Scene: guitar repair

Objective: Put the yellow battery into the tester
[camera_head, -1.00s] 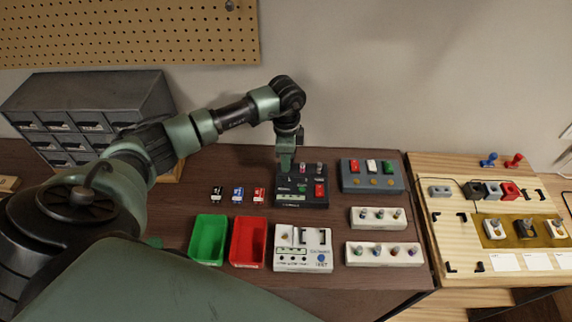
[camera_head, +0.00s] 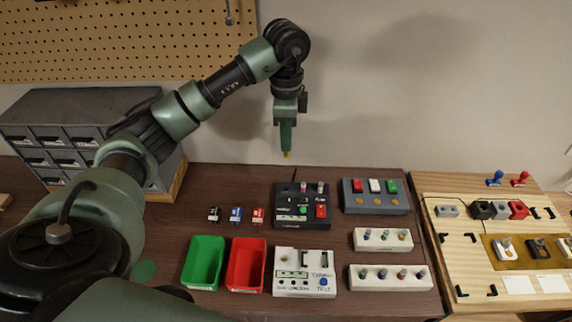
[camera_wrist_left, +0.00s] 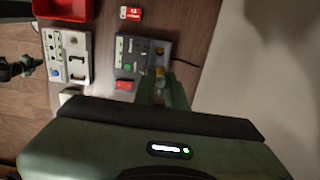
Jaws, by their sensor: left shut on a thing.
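My left gripper (camera_head: 287,137) points straight down, raised in the air above and behind the black device. It is shut on a small yellow thing, likely the yellow battery (camera_head: 287,154), of which only the lower tip shows below the fingers. In the left wrist view yellow also shows (camera_wrist_left: 160,72) at the fingertips. The tester seems to be the white box (camera_head: 285,257) with a blue button, a printed strip and a dark-edged recess, at the front middle of the table. It also shows in the left wrist view (camera_wrist_left: 77,73).
The black device (camera_head: 290,221) with knobs and a red part stands behind the tester. A green bin (camera_head: 190,262) and red bin (camera_head: 246,289) stand left of it. Several small batteries (camera_head: 236,215) lie behind the bins. White racks (camera_head: 389,284) and a grey box stand right.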

